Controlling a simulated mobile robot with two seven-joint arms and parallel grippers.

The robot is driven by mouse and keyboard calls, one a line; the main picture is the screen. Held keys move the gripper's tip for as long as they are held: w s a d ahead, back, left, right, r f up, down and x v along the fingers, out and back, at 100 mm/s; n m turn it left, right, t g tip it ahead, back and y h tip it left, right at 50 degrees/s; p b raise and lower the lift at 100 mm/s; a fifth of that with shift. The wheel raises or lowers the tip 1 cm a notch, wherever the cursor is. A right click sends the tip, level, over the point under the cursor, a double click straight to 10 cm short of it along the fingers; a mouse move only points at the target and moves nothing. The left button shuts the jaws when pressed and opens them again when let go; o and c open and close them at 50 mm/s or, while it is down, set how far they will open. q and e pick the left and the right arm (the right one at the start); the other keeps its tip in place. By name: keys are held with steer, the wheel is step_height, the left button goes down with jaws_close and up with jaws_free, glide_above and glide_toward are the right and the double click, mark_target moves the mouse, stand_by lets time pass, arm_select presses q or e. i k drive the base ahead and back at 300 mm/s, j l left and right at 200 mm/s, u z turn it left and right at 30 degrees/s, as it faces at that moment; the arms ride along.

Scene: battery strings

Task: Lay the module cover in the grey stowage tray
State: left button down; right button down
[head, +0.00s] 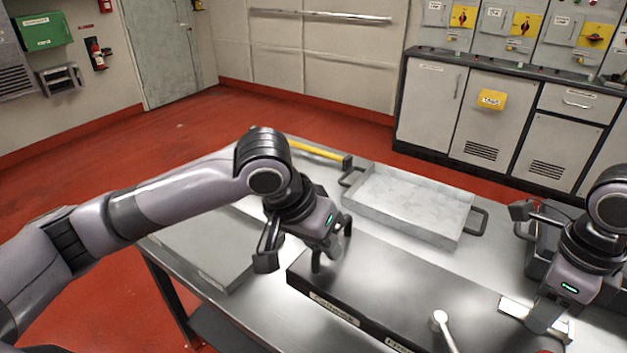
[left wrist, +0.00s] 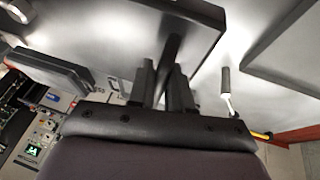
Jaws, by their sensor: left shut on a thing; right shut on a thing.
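The module cover appears to be the long dark grey metal lid (head: 385,283) with labels on its front side, in the lower middle of the head view. My left gripper (head: 333,256) is shut on a black handle at its left end. In the left wrist view the fingers (left wrist: 165,88) close on a dark bar over a grey surface. My right gripper (head: 543,322) is shut near the lid's right end; what it holds is mostly hidden. The grey stowage tray (head: 462,232), shallow with black end handles, lies behind the lid and looks empty.
A flat grey panel (head: 205,268) lies at the table's left. A yellow-handled tool (head: 315,152) lies at the back edge. A white-headed tool (head: 440,317) shows at the lid's front. A dark bin (head: 541,262) stands right of the tray, partly behind my right arm.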

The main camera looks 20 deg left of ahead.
mark_target(193, 225)
steer(key=i+j, duration=0.1)
steer(key=j, duration=0.45)
steer(key=i+j, duration=0.1)
steer(key=j, duration=1)
steer(key=i+j, duration=0.15)
steer(key=j, duration=0.4)
steer(key=i+j, duration=0.1)
steer(key=j, duration=0.45)
steer(key=u, duration=0.05)
